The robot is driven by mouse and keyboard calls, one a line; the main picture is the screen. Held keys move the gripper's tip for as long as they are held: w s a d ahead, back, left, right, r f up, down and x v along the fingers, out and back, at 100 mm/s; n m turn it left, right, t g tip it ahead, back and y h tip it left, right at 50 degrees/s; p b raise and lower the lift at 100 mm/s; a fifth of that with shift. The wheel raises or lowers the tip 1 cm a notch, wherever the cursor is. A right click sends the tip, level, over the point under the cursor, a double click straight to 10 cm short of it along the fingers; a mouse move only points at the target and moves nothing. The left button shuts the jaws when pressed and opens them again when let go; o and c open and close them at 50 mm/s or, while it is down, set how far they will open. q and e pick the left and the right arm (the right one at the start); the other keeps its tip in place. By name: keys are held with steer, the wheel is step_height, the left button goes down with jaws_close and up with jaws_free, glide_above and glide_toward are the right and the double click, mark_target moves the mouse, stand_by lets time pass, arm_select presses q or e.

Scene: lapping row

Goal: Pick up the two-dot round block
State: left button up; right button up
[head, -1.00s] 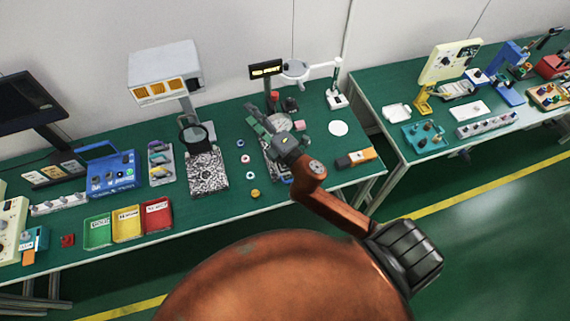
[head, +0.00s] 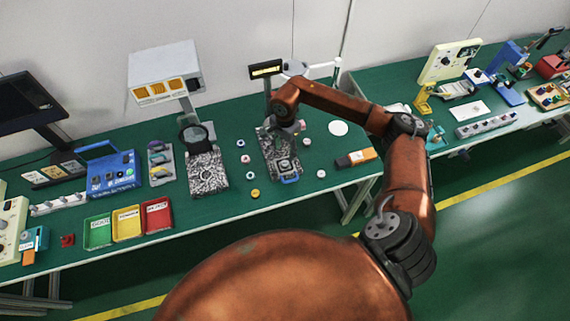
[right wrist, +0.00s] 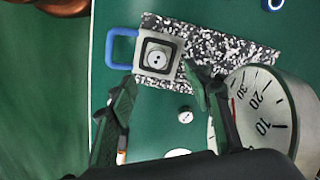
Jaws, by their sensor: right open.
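A pale square holder with a round centre bearing two dark dots (right wrist: 157,58) sits on a speckled plate in the right wrist view. A small round white block (right wrist: 185,116), with what look like two dark marks on top, lies on the green bench beside the plate. My right gripper (right wrist: 160,80) is open and empty, its fingertips near the holder's lower edge in that picture. In the head view my right gripper (head: 280,126) is above the far part of the speckled plate (head: 268,150), its fingers mostly hidden by the arm. My left gripper is out of view.
A large dial gauge (right wrist: 265,110) stands close to the right finger. A blue handle (right wrist: 121,46) sticks out from the holder. Small round pieces lie left of the plate, including a yellow one (head: 255,193).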

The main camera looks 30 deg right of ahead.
mark_target(285, 162)
steer(key=f, duration=0.4)
steer(key=f+p, duration=0.1)
steer(key=f, duration=0.2)
steer(key=shift+s+f, duration=0.2)
steer(key=shift+f, duration=0.15)
steer(key=shift+c, duration=0.2)
jaws_close()
